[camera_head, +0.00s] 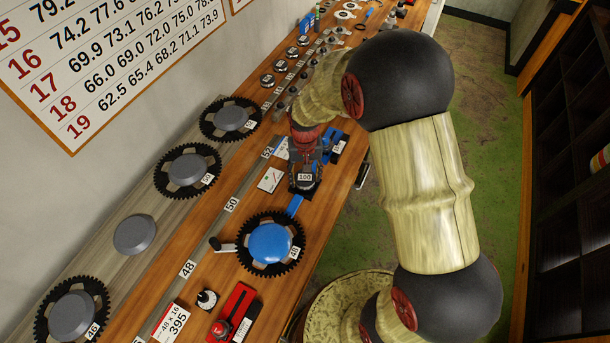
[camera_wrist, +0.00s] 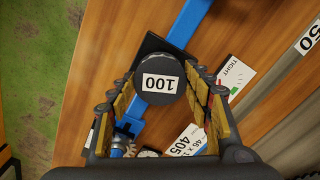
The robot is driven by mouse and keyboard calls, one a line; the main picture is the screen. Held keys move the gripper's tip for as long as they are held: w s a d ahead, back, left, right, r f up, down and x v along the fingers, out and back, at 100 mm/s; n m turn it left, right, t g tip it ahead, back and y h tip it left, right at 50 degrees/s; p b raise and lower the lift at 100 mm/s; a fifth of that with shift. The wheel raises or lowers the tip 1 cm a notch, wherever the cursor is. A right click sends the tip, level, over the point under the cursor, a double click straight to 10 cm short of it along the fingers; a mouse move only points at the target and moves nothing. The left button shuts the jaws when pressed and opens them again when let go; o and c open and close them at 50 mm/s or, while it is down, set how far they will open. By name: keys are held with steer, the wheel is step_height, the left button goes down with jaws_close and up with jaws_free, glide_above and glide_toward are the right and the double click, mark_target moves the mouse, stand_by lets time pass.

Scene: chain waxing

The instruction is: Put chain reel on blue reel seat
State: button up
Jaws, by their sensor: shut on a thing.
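A black toothed chain reel (camera_head: 247,227) tagged 48 sits around the round blue reel seat (camera_head: 270,243) at the lower middle of the head view. My gripper (camera_head: 304,170) is farther back along the bench, apart from the reel. That weight also shows in the head view (camera_head: 305,187), at the blue bar beyond the reel. Whether the weight touches anything below is unclear.
Along the wall side are toothed reels tagged 46 (camera_head: 42,325), 50 (camera_head: 160,160) and 52 (camera_head: 208,128) on grey discs, and a bare grey disc (camera_head: 135,235). Several small parts line the far bench.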

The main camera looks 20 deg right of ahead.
mark_target(308, 185)
steer(key=shift+f+b, duration=0.35)
steer(key=shift+f, duration=0.2)
steer(key=o, duration=1.7)
steer(key=shift+o, duration=0.2)
step_height(308, 185, up, 12)
steer(key=s+r+n+t+b, duration=0.1)
steer(key=s+r+t+b, duration=0.1)
steer(key=s+r, duration=0.2)
steer(key=s+r+t+b, duration=0.1)
steer(key=s+r+b, duration=0.1)
steer(key=s, duration=0.8)
steer(key=s+r+n+t+b, duration=0.1)
steer(key=s+r+t+b, duration=0.1)
steer(key=s+r, duration=0.3)
steer(key=shift+s+r+n+t+b, duration=0.3)
steer(key=shift+s+b, duration=0.25)
steer(key=shift+s, duration=0.65)
